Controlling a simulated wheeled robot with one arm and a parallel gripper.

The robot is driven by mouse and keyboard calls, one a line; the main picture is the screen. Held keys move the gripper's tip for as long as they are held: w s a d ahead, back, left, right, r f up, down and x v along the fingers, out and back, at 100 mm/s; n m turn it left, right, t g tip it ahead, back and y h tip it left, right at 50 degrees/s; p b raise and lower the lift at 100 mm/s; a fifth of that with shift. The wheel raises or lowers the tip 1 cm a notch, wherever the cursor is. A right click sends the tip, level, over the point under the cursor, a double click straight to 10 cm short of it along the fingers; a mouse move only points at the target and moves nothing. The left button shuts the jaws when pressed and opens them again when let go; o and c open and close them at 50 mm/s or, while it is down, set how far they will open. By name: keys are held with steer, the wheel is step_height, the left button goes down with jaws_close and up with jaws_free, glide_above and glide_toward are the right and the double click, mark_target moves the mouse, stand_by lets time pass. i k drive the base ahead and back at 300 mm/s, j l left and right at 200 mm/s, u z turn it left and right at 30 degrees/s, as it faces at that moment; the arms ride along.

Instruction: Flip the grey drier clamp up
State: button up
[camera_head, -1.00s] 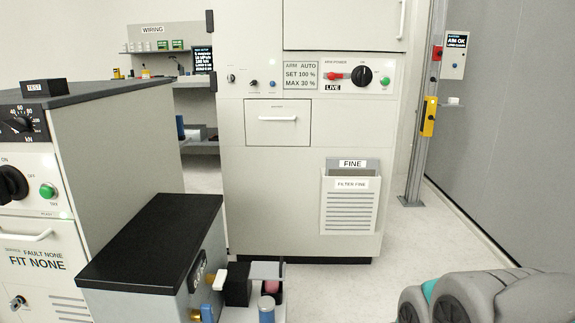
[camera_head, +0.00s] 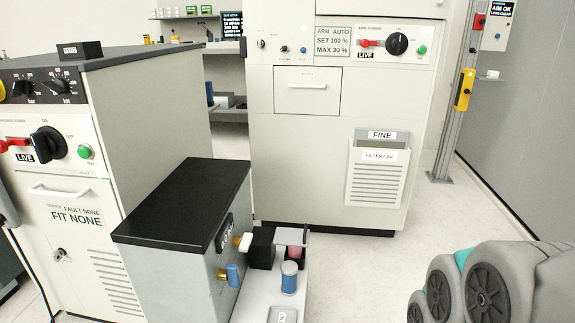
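A grey box unit with a black top (camera_head: 185,205) stands at the lower middle. On its right side are a cream lever (camera_head: 243,242), a blue handle (camera_head: 234,275) on a brass fitting, and a label too small to read surely. Beside it, on a light grey shelf (camera_head: 262,304), are a black block (camera_head: 262,248), a pink cylinder (camera_head: 289,251) and a blue cylinder (camera_head: 289,277). A thin grey piece (camera_head: 294,239) lies over the pink cylinder; it may be the drier clamp, but I cannot tell. My gripper is out of view.
A grey cabinet reading FIT NONE (camera_head: 75,213) stands at left. A tall cabinet (camera_head: 330,185) with a FILTER FINE holder (camera_head: 377,175) stands behind. A metal post (camera_head: 455,110) is at right. Floor between cabinet and post is clear. Grey arm links of mine fill the lower right.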

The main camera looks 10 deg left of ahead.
mark_target(289, 237)
steer(key=i+l, duration=0.1)
steer(key=l, duration=0.15)
steer(key=i+l, duration=0.15)
steer(key=i+l+u, duration=0.15)
steer(key=l+u, duration=0.15)
steer(key=i+l+u, duration=0.1)
steer(key=l+u, duration=0.2)
steer(key=l, duration=0.15)
steer(key=l+u, duration=0.3)
steer(key=l, duration=0.15)
steer(key=u, duration=1.05)
steer(key=i+z, duration=0.15)
steer(key=z, duration=1.2)
